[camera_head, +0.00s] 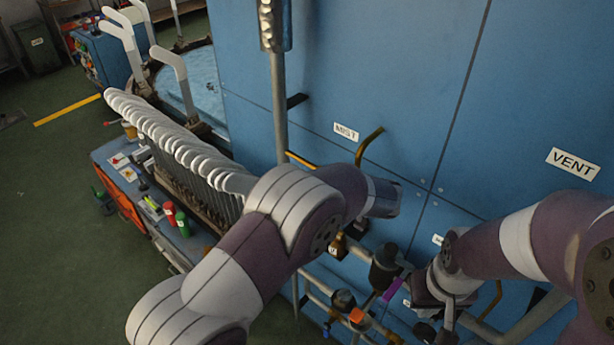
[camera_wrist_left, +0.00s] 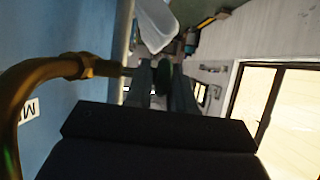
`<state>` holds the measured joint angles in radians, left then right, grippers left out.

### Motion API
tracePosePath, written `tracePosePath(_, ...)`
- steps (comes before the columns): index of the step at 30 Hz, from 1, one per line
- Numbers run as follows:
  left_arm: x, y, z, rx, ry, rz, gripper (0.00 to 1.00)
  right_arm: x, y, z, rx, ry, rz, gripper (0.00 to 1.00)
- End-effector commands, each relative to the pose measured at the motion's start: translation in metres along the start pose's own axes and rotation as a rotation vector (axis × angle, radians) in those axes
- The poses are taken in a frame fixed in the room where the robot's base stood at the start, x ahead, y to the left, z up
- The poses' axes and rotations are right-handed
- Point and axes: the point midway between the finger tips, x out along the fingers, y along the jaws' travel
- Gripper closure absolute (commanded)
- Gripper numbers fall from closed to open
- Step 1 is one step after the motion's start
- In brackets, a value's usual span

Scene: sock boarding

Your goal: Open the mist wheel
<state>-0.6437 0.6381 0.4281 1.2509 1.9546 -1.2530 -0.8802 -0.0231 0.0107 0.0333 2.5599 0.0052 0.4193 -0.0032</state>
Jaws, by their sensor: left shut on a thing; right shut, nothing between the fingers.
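My right gripper (camera_head: 447,305) is shut and empty, lower right, in front of the panel's pipework.
A VENT label (camera_head: 573,163) is on the panel at the right. Pipes with dark knobs (camera_head: 384,268) run below the wheel. A row of white sock forms (camera_head: 175,140) stands at the left, beside a cart (camera_head: 125,180). The green floor (camera_head: 50,230) is clear at far left.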

Motion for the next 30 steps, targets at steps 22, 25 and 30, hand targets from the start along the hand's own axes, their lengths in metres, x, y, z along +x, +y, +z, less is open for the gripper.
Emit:
tracePosePath(22,0.004,-0.003,0.006,0.008,-0.132,-0.009,1.0,-0.029,0.0,-0.003,0.0,0.0,0.0,1.0)
tracePosePath(25,0.004,-0.003,0.006,0.008,-0.131,-0.009,0.67,-0.029,0.0,-0.003,0.0,0.0,0.0,1.0)
tracePosePath(30,0.003,-0.002,0.004,0.006,-0.129,-0.006,0.56,-0.029,0.0,-0.003,0.0,0.0,0.0,1.0)
